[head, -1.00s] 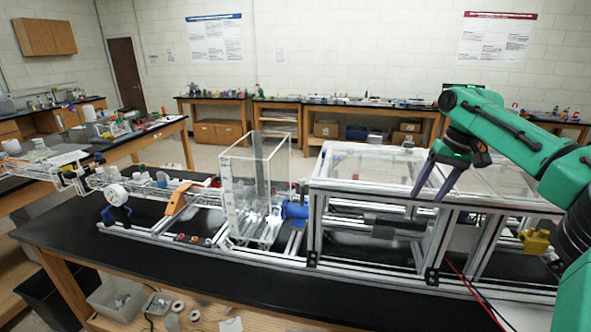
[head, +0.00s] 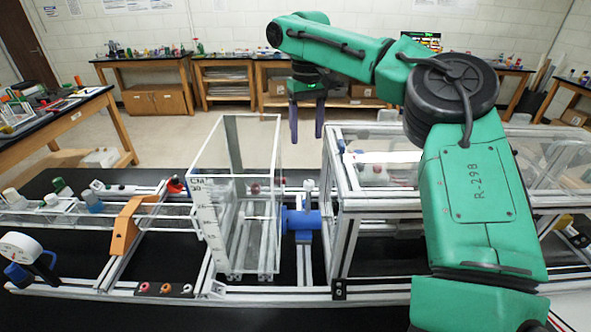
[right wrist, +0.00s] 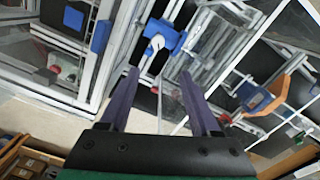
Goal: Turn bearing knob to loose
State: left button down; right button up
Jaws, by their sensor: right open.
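A blue bearing block (head: 300,222) sits on the aluminium frame between the clear scaled tank and the enclosed frame. A small white knob (head: 309,186) stands up from its top. In the right wrist view the blue block (right wrist: 166,33) and its white knob (right wrist: 156,43) show beyond the fingertips. My right gripper (head: 306,137) points down with its purple fingers apart and empty. In the head view it appears above the knob, with a clear gap; the fingers (right wrist: 160,73) do not touch it. Any loose or tight marking is too small to read. My left gripper is not in view.
The clear tank (head: 205,225) with a scale stands left of the block. The clear-topped extrusion frame (head: 345,235) stands right of it. An orange bracket (head: 124,228) and a white dial on a blue stand (head: 22,247) are further left. Black benchtop lies around them.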

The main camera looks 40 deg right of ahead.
send_near(309, 182)
jog(key=shift+s+p, duration=0.4)
jog(key=shift+s, duration=0.2)
jog(key=f, duration=0.2)
jog(key=w+f+p, duration=0.1)
jog(key=f, duration=0.2)
jog(key=f+p, duration=0.1)
jog(key=f, duration=0.2)
jog(key=shift+w, duration=0.15)
jog(key=shift+f, duration=0.4)
jog(key=shift+s, duration=0.3)
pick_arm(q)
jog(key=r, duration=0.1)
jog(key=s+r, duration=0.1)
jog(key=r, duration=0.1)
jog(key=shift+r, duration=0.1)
pick_arm(e)
jog(key=shift+w, duration=0.1)
grip_shut()
